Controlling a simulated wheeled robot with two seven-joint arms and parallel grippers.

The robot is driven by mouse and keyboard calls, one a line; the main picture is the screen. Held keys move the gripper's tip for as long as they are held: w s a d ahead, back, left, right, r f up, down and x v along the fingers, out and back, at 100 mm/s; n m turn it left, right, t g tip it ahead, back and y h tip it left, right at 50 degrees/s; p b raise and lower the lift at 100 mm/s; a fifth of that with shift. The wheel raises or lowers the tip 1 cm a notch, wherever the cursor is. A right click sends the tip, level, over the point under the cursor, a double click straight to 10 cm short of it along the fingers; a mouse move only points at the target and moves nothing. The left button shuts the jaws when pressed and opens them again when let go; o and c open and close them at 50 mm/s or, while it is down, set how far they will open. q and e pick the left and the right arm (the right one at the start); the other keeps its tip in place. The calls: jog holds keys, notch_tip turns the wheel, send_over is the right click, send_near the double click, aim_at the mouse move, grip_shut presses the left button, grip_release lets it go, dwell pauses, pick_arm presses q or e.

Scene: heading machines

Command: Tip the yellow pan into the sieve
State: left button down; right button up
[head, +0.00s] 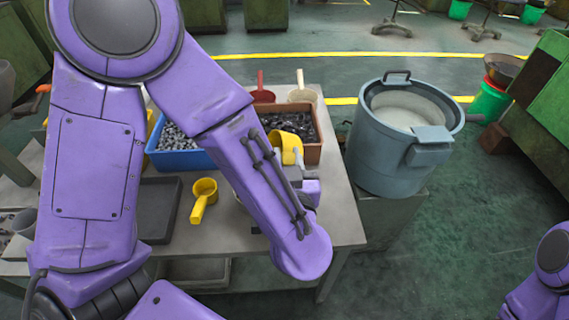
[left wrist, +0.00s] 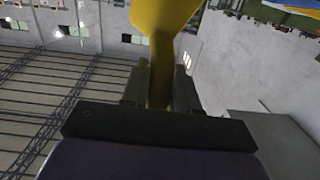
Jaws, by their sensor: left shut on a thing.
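The yellow pan (head: 291,147) is in my left gripper (head: 298,172), above the right part of the table, near the brown bin. In the left wrist view, the fingers (left wrist: 162,88) are closed on its yellow handle, with the wider pan part (left wrist: 165,14) beyond them. I cannot tell what the pan holds. A large grey-blue tub (head: 385,150) with a pale round inside stands to the right; I cannot tell whether this is the sieve. A dark, shallow round vessel (head: 504,66) sits on a green bucket at the far right. My right gripper is out of view.
A blue bin (head: 166,161) and a brown bin (head: 313,151) with small metal pieces stand on the table (head: 333,222). A second yellow scoop (head: 203,198) lies beside a dark tray (head: 159,208). Red (head: 263,95) and cream (head: 301,94) scoops are behind. Green floor lies right.

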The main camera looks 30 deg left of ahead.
pick_arm(q)
jog(key=b, duration=0.1)
jog(key=w+f+b, duration=0.1)
jog(key=b, duration=0.1)
jog(key=shift+d+m, duration=0.3)
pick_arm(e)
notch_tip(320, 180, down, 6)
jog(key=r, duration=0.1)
pick_arm(q)
jog(key=w+d+f+m+g+y+p, duration=0.1)
jog(key=w+d+f+m+g+p, duration=0.1)
jog(key=w+d+m+p, duration=0.3)
jog(key=d+f+m+p, duration=0.1)
jog(key=m+p, duration=0.3)
jog(key=m, duration=0.1)
jog(key=shift+w, duration=0.2)
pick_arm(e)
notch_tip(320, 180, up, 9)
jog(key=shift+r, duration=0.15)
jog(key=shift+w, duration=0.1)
